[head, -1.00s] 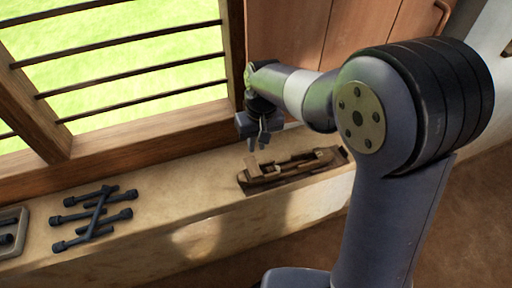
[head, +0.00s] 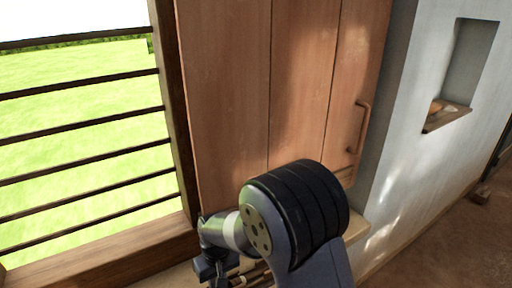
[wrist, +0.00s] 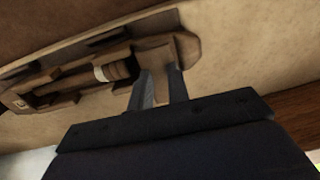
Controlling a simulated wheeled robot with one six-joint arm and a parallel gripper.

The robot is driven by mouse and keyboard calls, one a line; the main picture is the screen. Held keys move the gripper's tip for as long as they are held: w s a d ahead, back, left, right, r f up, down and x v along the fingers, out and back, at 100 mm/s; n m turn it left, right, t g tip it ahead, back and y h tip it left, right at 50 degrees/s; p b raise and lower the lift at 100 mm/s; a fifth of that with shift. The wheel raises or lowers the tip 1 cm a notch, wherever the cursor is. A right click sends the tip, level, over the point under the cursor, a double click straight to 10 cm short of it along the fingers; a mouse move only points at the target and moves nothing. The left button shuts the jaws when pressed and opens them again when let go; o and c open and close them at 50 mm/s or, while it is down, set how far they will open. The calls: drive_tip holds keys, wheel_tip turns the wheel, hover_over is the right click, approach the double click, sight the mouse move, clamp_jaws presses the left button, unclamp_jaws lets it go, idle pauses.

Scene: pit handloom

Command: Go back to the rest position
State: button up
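My gripper (head: 219,281) is at the bottom edge of the head view, low by the window's right post, and its fingertips are cut off there. In the wrist view its two fingers (wrist: 161,88) stand apart with a gap between them and nothing gripped. A dark brown wooden boat-shaped piece with a pale wound section (wrist: 105,73) lies on the ledge just past the fingers. In the head view only a small part of it (head: 262,277) shows beside my arm. Whether the fingers touch it I cannot tell.
The tan ledge (wrist: 240,60) runs under the barred window (head: 85,130). A tall wooden cupboard (head: 225,100) with a handle (head: 361,125) stands behind my arm. A wall niche (head: 455,75) holds small items at the right. Floor shows at the far right.

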drive_tip(key=shift+f+m, duration=0.2)
drive_tip(key=shift+m, duration=0.1)
idle(0.4)
